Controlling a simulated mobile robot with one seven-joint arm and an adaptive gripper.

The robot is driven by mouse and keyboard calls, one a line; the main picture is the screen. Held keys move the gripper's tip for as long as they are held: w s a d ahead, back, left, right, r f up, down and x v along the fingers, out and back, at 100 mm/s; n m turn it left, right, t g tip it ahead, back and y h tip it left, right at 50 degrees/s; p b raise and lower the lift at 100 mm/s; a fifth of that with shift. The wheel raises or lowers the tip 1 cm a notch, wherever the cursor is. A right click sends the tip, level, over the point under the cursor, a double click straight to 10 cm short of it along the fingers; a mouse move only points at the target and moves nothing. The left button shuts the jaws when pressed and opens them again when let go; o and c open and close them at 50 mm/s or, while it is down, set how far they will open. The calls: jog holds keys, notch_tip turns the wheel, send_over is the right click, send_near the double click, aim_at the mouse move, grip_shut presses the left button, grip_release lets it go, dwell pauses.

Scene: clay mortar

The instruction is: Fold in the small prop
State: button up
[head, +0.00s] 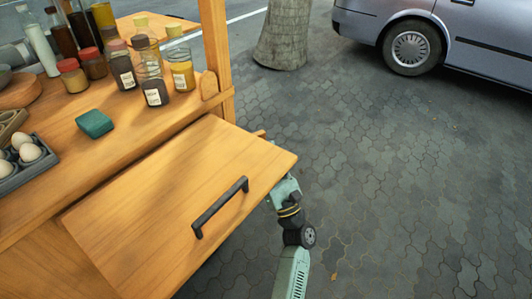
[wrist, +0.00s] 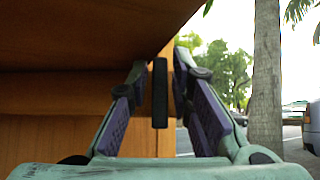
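A wooden flap (head: 165,215) with a black handle (head: 221,207) stands out level from the cart's front in the head view. In the wrist view its dark underside (wrist: 80,35) is overhead. A narrow dark upright piece (wrist: 160,93), perhaps the small prop, hangs below it between my fingertips. My gripper (wrist: 160,75) is open around this piece, with a gap visible on the left side; contact on the right is unclear. In the head view my arm reaches up at the flap's right edge, and the flap hides the gripper's fingers.
The cart top (head: 125,150) holds jars (head: 153,85), bottles, a green block (head: 94,123) and an egg tray (head: 28,160). A wooden post (head: 216,45) rises at its right corner. Paving (head: 400,170) lies open to the right, with a tree trunk (head: 285,32) and a car (head: 455,30) beyond.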

jog(key=shift+c, duration=0.4)
grip_shut()
